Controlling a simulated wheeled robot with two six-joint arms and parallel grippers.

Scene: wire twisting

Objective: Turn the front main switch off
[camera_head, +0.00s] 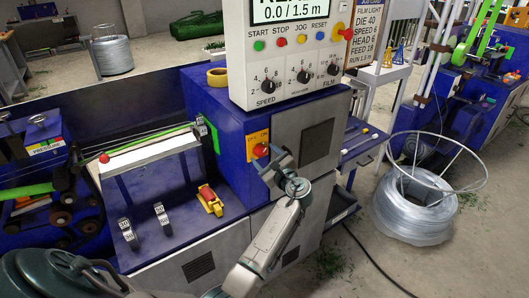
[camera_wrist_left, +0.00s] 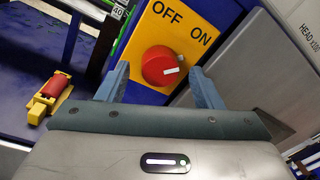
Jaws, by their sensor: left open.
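The main switch (camera_head: 260,150) is a red round knob on a yellow plate on the front of the blue machine housing. In the left wrist view the knob (camera_wrist_left: 157,62) shows a white mark pointing right, on the side of the ON label; OFF is printed at the upper left. My left gripper (camera_head: 274,162) is in front of the switch, partly over its plate in the head view. In the left wrist view its two blue-grey fingers (camera_wrist_left: 160,74) are apart, one on either side of the knob. I cannot tell whether they touch it. My right gripper is not in view.
A control panel (camera_head: 290,88) with buttons and dials overhangs the switch. A grey door (camera_head: 317,145) is right of it. A yellow-and-red tool (camera_head: 210,200) lies on the blue deck at left. A wire coil (camera_head: 415,205) stands on the floor at right.

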